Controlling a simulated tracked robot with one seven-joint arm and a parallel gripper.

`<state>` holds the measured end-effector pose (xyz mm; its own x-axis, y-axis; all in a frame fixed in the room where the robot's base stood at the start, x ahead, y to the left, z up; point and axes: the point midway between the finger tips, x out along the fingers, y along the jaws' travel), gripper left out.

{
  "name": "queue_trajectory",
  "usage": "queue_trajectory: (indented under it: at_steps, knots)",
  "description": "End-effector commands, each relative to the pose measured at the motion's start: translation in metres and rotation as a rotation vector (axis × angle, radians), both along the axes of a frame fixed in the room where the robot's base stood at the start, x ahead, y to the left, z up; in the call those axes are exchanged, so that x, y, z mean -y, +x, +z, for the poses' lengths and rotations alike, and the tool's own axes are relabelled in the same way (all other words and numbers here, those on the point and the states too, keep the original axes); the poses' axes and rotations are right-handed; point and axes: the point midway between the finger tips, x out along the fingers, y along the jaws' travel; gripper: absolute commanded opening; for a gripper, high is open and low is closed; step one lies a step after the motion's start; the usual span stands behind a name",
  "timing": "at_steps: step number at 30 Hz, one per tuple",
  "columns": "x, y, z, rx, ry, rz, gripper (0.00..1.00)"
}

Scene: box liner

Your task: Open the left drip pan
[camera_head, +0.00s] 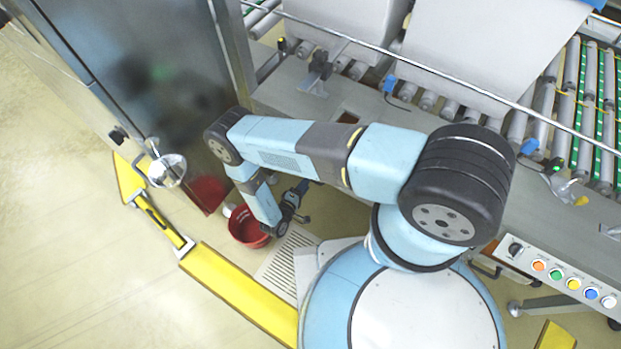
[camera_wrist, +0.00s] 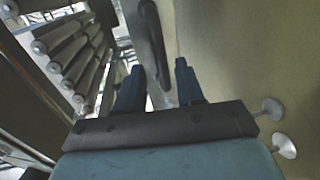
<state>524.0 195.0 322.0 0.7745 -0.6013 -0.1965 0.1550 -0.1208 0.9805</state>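In the wrist view, a dark bar handle (camera_wrist: 152,42) stands out from a grey metal front, which I take to be the left drip pan. The handle's lower end reaches in between my two blue fingertips. My gripper (camera_wrist: 160,80) is open, with a finger on each side of that end. I see no clear contact, and how deep the handle sits between the fingers is hard to tell. In the head view my gripper (camera_head: 293,203) is low, near the floor below the conveyor frame. The left drip pan cannot be made out there.
A red bucket (camera_head: 247,228) stands on the floor just left of my gripper. A steel cabinet (camera_head: 165,75) is at upper left. Yellow floor guards (camera_head: 235,285) run along the left. The roller conveyor (camera_head: 575,95) and a button panel (camera_head: 570,282) are at right.

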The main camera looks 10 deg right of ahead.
Motion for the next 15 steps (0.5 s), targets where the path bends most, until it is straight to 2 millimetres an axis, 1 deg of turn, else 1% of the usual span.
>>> queue_trajectory:
  at_steps: [1, 6, 10, 15]
  knots:
    - [0.006, 0.007, -0.002, 0.001, 0.000, -0.002, 0.37]
    - [0.021, 0.026, -0.007, 0.001, -0.001, -0.002, 0.37]
    - [0.027, 0.035, -0.009, -0.001, 0.000, -0.001, 0.37]
    - [0.031, 0.040, -0.010, -0.001, -0.001, 0.000, 0.37]
